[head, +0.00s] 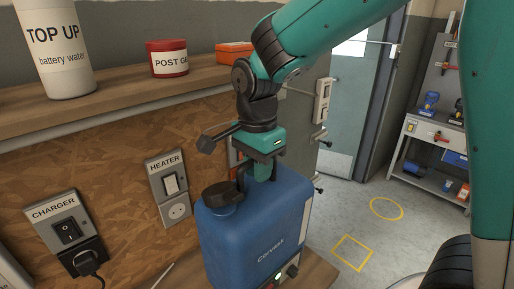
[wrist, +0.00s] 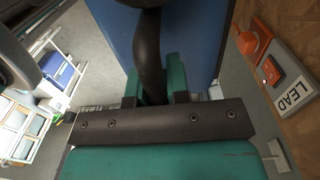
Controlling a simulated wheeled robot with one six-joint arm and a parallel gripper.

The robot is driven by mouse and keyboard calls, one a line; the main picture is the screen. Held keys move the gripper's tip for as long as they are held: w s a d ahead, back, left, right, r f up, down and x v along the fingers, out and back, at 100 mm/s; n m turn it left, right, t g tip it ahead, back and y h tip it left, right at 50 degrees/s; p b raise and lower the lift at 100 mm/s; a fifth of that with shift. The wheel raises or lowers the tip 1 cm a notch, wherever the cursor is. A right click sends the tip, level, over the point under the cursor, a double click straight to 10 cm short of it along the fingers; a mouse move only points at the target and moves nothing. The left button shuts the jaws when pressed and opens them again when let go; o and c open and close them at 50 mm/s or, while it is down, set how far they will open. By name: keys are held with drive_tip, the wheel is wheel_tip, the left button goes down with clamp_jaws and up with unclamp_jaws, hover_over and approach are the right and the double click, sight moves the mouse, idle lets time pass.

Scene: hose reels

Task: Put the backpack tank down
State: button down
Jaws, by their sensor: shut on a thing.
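The backpack tank (head: 245,235) is a blue, upright container with a black cap, a "Corvess" label and a small panel low on its front. My gripper (head: 263,172) is above it, shut on the black handle at its top. In the wrist view the two teal fingers (wrist: 156,88) sit either side of the dark handle, with the blue tank (wrist: 110,25) beyond. The tank's lower end reaches the bottom edge of the head view, so I cannot tell whether it touches the wooden surface (head: 322,277).
A board with a charger switch (head: 67,232) and plug and a heater switch (head: 170,185) stands left of the tank. A shelf (head: 120,98) above holds a white tub (head: 62,50) and red tin (head: 167,58). Floor with yellow markings (head: 352,252) is open at right.

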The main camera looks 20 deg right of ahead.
sight(259, 189)
drive_tip(key=shift+f+p, duration=0.4)
drive_tip(key=shift+f, duration=1.75)
drive_tip(key=c, duration=1.1)
unclamp_jaws()
drive_tip(key=shift+s+f, duration=0.1)
